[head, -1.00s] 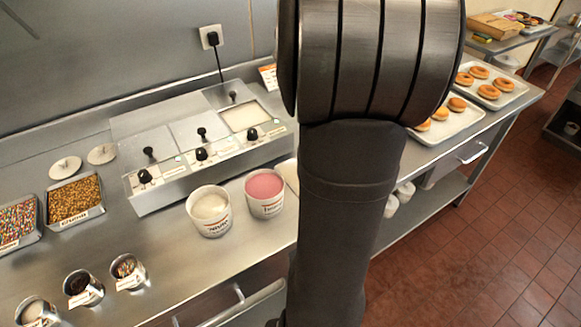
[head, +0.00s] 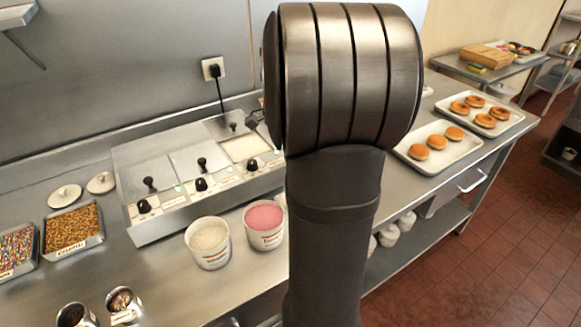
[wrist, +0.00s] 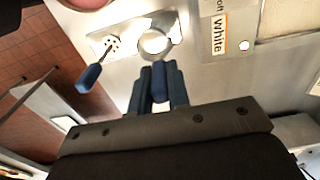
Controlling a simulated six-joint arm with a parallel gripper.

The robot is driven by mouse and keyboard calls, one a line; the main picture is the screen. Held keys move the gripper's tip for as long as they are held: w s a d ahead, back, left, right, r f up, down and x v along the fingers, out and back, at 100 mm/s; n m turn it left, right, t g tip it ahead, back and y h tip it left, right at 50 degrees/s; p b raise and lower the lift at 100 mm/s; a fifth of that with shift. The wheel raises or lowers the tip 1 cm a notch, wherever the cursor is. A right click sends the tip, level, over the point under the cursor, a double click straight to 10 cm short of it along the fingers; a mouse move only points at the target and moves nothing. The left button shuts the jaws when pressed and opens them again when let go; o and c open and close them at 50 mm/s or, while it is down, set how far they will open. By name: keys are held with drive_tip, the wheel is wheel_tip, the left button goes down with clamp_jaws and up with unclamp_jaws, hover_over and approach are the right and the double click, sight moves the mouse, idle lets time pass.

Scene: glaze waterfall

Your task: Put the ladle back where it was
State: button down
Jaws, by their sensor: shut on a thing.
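My gripper (wrist: 159,90) shows in the wrist view, with its fingers closed around the blue handle of the ladle (wrist: 160,78). The ladle's round pale bowl (wrist: 153,42) is just beyond the fingers, over or on a light rest plate (wrist: 132,33); I cannot tell whether it touches. A second utensil with a blue handle (wrist: 90,77) and a perforated head lies beside it on the left of the plate.
The steel warmer (head: 190,190) has lidded wells and black knobs. A white tub (head: 209,243) and a pink tub (head: 265,225) stand in front of it. A donut tray (head: 440,165) is at right. A "White" label (wrist: 218,32) is near the rest plate.

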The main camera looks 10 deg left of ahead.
drive_tip(key=shift+a+f, duration=0.1)
drive_tip(key=shift+f, duration=1.95)
drive_tip(key=c, duration=1.4)
unclamp_jaws()
drive_tip(key=shift+f, duration=0.15)
drive_tip(key=shift+o, duration=0.2)
wheel_tip(320, 180, up, 12)
drive_tip(key=shift+r, duration=0.2)
drive_tip(key=shift+f, duration=4.15)
